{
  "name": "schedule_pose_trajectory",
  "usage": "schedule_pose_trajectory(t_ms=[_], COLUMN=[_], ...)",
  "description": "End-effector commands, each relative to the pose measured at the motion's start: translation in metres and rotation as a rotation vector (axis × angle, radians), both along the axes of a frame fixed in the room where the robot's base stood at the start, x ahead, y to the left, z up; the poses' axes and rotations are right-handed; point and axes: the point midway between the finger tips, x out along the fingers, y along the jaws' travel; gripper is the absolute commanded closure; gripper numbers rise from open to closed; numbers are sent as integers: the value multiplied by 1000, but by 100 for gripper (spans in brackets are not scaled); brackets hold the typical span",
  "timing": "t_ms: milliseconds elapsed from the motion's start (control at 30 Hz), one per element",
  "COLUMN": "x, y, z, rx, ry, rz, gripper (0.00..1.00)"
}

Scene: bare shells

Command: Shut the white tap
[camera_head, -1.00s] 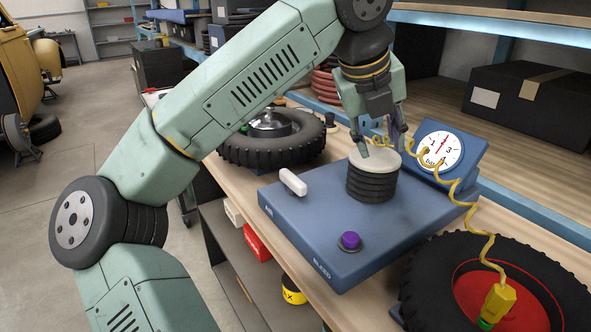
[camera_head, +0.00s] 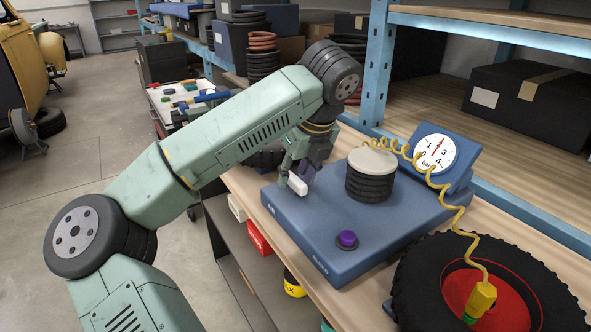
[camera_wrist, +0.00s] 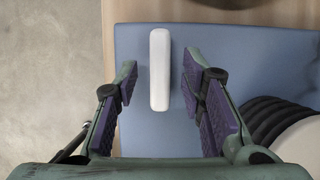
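The white tap (camera_head: 298,186) is a short white bar on the top of the blue box (camera_head: 290,217), near its left edge. In the wrist view the tap (camera_wrist: 159,70) runs up and down the picture, between the two finger lines. My gripper (camera_head: 295,176) is over the tap, fingers pointing down. It is open, with a gap between the tap and each purple-padded finger in the wrist view (camera_wrist: 160,80). The far end of the tap reaches past the fingertips in that view. Part of the tap is hidden by the fingers in the head view.
A black bellows with a pale round top (camera_head: 372,162) stands right of my gripper. A purple knob (camera_head: 347,239) sits at the box's front. Behind are a dial gauge (camera_head: 435,152) and coiled yellow hose (camera_head: 458,210), running to a tyre (camera_head: 412,275). Open floor lies left.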

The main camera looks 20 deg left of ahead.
Motion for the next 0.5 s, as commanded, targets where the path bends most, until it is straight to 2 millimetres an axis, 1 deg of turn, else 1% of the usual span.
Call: schedule_pose_trajectory(t_ms=[133, 367, 500], x=[2, 2, 2], y=[2, 2, 2], z=[-6, -7, -7], rx=[-1, -1, -1], ry=[-1, -1, -1], rz=[-2, -2, -2], gripper=[63, 63, 71])
